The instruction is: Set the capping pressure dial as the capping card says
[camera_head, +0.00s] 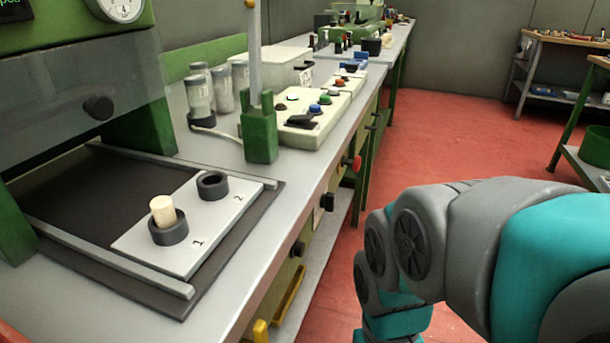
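A round white dial or gauge (122,8) with a "4" on it is cut off by the top edge at the upper left, on a green machine housing (60,25). I cannot tell whether it is the capping pressure dial. A cream control box (318,125) with coloured buttons and a black lever stands on the bench. No readable capping card shows; a small white label (306,77) sits on a pale box behind, too small to read. My gripper is outside the view; only my teal and grey arm shows at the lower right.
A white plate (150,243) holds two dark rings; ring 1 (168,230) has a pale cork (163,210) standing in it, ring 2 (212,187) looks empty. A clear shield with a black knob (98,107) hangs at left. Red floor (450,130) is open beyond my arm.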

